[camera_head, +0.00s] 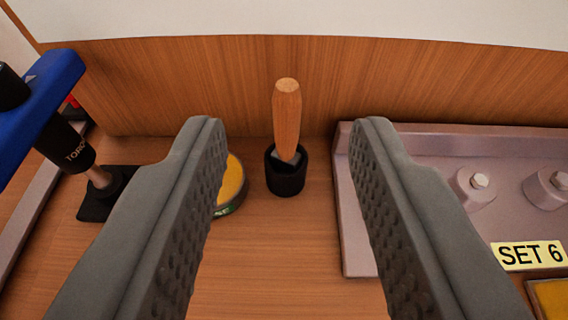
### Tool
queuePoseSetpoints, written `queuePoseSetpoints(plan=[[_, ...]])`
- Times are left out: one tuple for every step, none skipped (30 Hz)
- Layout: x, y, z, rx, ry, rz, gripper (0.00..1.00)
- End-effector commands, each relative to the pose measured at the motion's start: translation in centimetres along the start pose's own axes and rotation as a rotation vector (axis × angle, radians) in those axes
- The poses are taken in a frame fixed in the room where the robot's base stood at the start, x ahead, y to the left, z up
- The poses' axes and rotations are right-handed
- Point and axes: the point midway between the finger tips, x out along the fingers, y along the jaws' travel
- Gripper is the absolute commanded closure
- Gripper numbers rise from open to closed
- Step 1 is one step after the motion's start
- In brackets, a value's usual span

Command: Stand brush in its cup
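The brush (287,118) stands in the small black cup (286,178), its wooden handle pointing up with a slight tilt. A bit of grey metal shows where the handle meets the cup's mouth; the brush's lower end is hidden inside the cup. My gripper (287,135) is open, one grey padded finger on each side of the picture. The brush and cup show in the gap between the fingers, farther off, and neither finger touches them.
A wooden wall stands close behind the cup. A pinkish-grey tray (348,235) with metal posts and a "SET 6" label (529,254) lies right. A yellow-topped round tin (233,185) is partly behind the left finger. A blue-and-black tool (50,110) stands left.

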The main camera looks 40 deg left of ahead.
Motion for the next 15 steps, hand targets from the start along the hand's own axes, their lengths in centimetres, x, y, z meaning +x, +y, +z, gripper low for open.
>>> queuePoseSetpoints(plan=[[-0.3,0.0,0.0,0.000,0.000,0.000,0.62],[-0.3,0.0,0.0,0.000,0.000,0.000,0.62],[-0.4,0.0,0.0,0.000,0.000,0.000,0.62],[-0.5,0.0,0.0,0.000,0.000,-0.001,0.62],[-0.5,0.0,0.0,0.000,0.000,-0.001,0.62],[-0.5,0.0,0.0,0.000,0.000,-0.001,0.62],[-0.5,0.0,0.0,0.000,0.000,-0.001,0.62],[-0.5,0.0,0.0,0.000,0.000,-0.001,0.62],[-0.5,0.0,0.0,0.000,0.000,0.000,0.62],[-0.5,0.0,0.0,-0.001,0.001,0.000,0.62],[-0.5,-0.1,-0.1,-0.002,0.004,0.002,0.62],[-0.6,-0.3,-0.4,-0.006,0.012,0.007,0.62],[-0.7,-0.4,-0.6,-0.011,0.021,0.013,0.62],[-0.8,-0.7,-1.0,-0.018,0.032,0.022,0.62],[-1.1,-1.1,-1.6,-0.028,0.053,0.036,0.62]])
